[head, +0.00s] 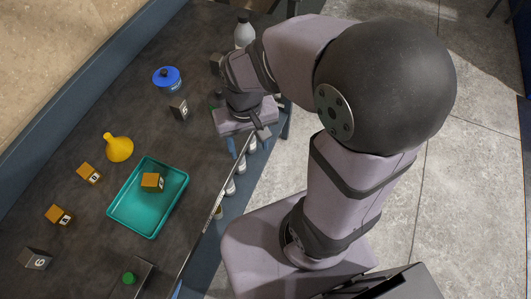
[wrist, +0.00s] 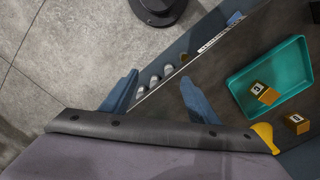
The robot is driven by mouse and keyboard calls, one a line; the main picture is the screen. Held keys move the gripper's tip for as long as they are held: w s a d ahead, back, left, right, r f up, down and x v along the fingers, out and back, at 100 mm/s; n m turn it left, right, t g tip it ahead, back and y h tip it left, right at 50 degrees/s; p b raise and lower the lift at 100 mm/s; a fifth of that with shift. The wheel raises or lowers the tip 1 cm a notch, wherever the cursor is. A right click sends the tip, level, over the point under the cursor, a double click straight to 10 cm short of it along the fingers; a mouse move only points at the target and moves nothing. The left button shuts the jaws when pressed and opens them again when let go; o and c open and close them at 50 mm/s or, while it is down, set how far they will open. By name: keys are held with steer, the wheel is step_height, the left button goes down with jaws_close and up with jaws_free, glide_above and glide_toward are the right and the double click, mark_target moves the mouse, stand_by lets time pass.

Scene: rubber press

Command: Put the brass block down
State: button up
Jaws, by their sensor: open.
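A brass block (head: 152,181) with a number label rests inside a teal tray (head: 130,208). In the wrist view the same block (wrist: 264,95) sits in the tray (wrist: 292,62). Two other brass blocks, one (head: 88,173) and another (head: 58,215), stand on the dark bench left of the tray. One brass block (wrist: 296,124) outside the tray also shows in the wrist view. My gripper (head: 241,148) is over the bench's front edge, apart from the tray, above and right of it in the head view. Its blue fingers (wrist: 160,92) are spread, with nothing seen between them.
A blue-lidded jar (head: 167,80), a dark block (head: 180,108) and a white bottle (head: 243,33) are farther up. A grey block (head: 36,259) is lower left. Several small bottles line the bench's front edge beneath my gripper.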

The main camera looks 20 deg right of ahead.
mark_target(90, 174)
steer(key=shift+n, duration=0.4)
steer(key=s+d, duration=0.1)
steer(key=s, duration=0.1)
steer(key=s+d+f, duration=0.1)
steer(key=s+d, duration=0.1)
steer(key=shift+d+f, duration=0.15)
steer(key=shift+d, duration=0.15)
steer(key=shift+c, duration=0.2)
